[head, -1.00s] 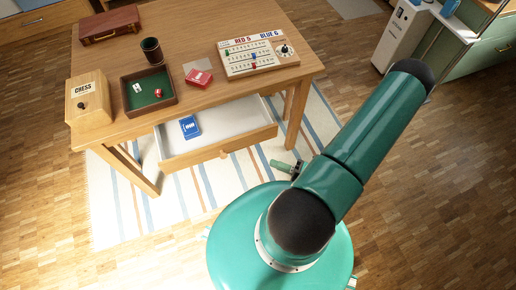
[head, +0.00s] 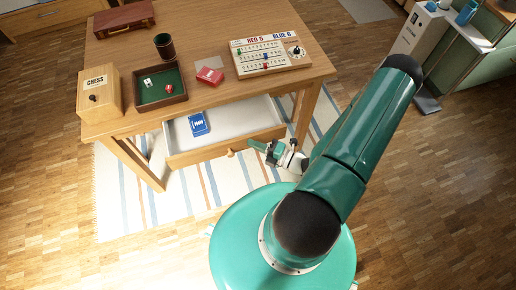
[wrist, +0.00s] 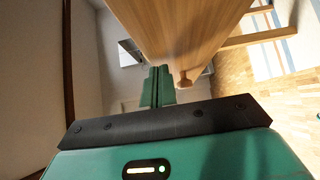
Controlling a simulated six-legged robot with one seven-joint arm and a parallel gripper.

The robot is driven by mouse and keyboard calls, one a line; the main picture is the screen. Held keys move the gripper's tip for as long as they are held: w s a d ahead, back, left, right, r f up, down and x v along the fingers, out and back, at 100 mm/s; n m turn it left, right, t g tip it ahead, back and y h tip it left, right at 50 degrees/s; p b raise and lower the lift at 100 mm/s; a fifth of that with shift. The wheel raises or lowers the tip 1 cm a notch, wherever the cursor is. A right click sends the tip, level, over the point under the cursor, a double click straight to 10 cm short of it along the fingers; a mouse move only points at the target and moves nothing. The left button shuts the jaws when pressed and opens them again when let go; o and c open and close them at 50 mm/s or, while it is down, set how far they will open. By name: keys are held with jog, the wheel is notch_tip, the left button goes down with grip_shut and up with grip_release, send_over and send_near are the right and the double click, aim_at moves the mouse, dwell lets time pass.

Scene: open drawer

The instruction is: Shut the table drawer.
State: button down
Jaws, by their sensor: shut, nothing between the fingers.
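The drawer stands open under the table top, its wooden front (head: 200,153) pulled out toward me. A round wooden knob (head: 231,153) is on that front. A blue card pack (head: 198,124) lies inside on the pale drawer bottom. My gripper (head: 254,146) is shut and empty, close to the drawer front and just right of the knob in the head view. In the wrist view its green fingers (wrist: 157,84) are together, beside the knob (wrist: 185,78) and the wooden front (wrist: 178,30). I cannot tell whether they touch the front.
The table (head: 205,95) carries a chess box (head: 98,92), a dice tray (head: 160,101), a dark cup (head: 164,46), red cards (head: 210,76), a scoreboard (head: 270,53) and a brown case (head: 124,18). A table leg (head: 306,112) stands right of the drawer. A striped rug (head: 130,205) lies below.

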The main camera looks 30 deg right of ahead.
jog(key=shift+w, duration=0.1)
send_over(245, 126)
jog(key=shift+d, duration=0.1)
dwell(0.3)
